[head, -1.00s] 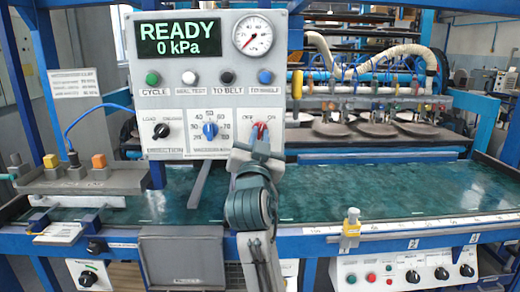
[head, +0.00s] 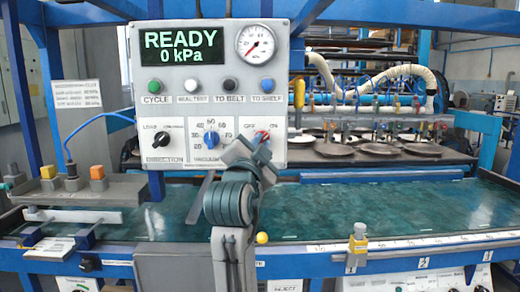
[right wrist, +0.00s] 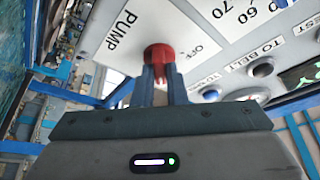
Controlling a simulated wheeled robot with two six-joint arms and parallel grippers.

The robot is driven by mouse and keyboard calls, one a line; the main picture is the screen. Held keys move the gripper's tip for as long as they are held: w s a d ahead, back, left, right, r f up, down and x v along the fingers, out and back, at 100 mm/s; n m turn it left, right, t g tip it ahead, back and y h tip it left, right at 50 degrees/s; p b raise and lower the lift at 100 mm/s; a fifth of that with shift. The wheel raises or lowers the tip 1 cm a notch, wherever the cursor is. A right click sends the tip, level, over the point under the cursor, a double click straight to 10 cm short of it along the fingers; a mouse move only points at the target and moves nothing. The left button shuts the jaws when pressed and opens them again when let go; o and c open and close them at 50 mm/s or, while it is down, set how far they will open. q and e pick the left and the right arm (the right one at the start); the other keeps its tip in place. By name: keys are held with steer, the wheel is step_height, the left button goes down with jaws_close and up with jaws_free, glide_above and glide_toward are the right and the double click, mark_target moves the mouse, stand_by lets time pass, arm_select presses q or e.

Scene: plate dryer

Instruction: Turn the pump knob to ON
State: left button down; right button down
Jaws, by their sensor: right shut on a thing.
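The red pump knob (head: 262,136) sits at the lower right of the grey control panel (head: 215,92), just below its OFF and ON labels. My right gripper (head: 257,143) is at the panel, rolled to a tilt, and covers the knob's lower part. In the right wrist view the two fingers (right wrist: 162,82) are closed around the red knob (right wrist: 160,55), near the PUMP and OFF lettering. The ON label is hidden there. I cannot tell exactly where the knob points. The display (head: 180,48) reads READY, 0 kPa. My left gripper is not in view.
The blue vacuum knob (head: 211,138) and black direction knob (head: 161,134) are left of the pump knob. Several push buttons sit above. A pressure gauge (head: 256,43) is at the upper right. The green belt (head: 380,208) below is clear.

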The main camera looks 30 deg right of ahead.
stand_by(0.3)
steer(key=c, duration=1.5)
jaws_free()
steer(key=shift+o, duration=0.2)
